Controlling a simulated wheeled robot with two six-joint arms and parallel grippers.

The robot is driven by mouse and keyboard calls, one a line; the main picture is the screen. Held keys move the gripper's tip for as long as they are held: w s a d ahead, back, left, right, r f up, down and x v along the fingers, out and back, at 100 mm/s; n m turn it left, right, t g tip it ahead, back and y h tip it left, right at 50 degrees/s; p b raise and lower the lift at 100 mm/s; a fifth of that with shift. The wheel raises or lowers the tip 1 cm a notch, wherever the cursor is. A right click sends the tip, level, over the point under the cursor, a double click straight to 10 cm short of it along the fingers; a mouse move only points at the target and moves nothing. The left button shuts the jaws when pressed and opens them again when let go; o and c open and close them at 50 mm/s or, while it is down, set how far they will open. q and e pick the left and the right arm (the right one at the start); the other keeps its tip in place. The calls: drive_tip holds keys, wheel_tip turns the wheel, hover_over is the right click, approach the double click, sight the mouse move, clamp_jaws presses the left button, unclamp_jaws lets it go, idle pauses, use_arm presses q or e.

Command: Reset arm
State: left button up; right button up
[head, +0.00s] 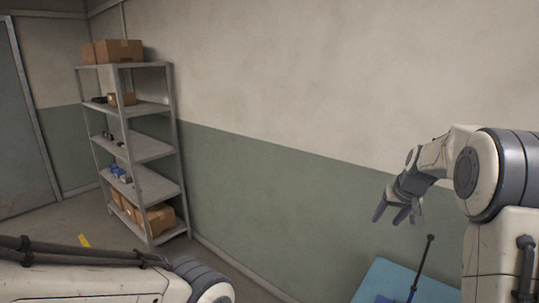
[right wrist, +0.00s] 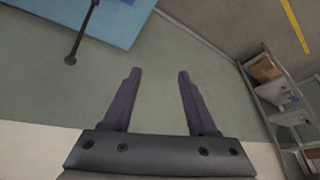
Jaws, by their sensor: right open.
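My right gripper (head: 393,214) is open and empty, its fingers pointing down and to the left in the head view. It is in the air in front of the wall, above and left of a thin dark rod. In the right wrist view its two purple fingers (right wrist: 158,78) are spread apart with only wall behind them. My left arm crosses the bottom left of the head view, and its gripper is out of sight.
A blue-topped surface (head: 378,279) is at the bottom right, with a thin dark rod (head: 421,265) rising over it. It also shows in the right wrist view (right wrist: 118,25). A grey metal shelf (head: 148,150) with boxes stands against the wall at left. Open floor lies before it.

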drive_tip(key=s+a+n+g+y, duration=0.15)
drive_tip(key=s+a, duration=0.25)
drive_tip(key=a, duration=0.4)
drive_tip(key=s+a+n, duration=0.2)
drive_tip(key=s+a, duration=0.3)
drive_tip(key=a, duration=0.3)
drive_tip(key=s+a+n+g, duration=0.1)
drive_tip(key=s+a, duration=0.3)
drive_tip(key=a, duration=0.3)
drive_tip(key=s+a+f+n+g, duration=0.1)
drive_tip(key=s+a, duration=0.1)
drive_tip(key=s, duration=0.6)
drive_tip(key=s+a+f+n, duration=0.2)
drive_tip(key=s, duration=0.6)
drive_tip(key=s+a+f+n+g, duration=0.1)
drive_tip(key=s+a+f+n, duration=0.1)
drive_tip(key=s, duration=0.7)
drive_tip(key=shift+a+g+b, duration=0.25)
drive_tip(key=shift+g+b, duration=0.1)
drive_tip(key=shift+b, duration=0.05)
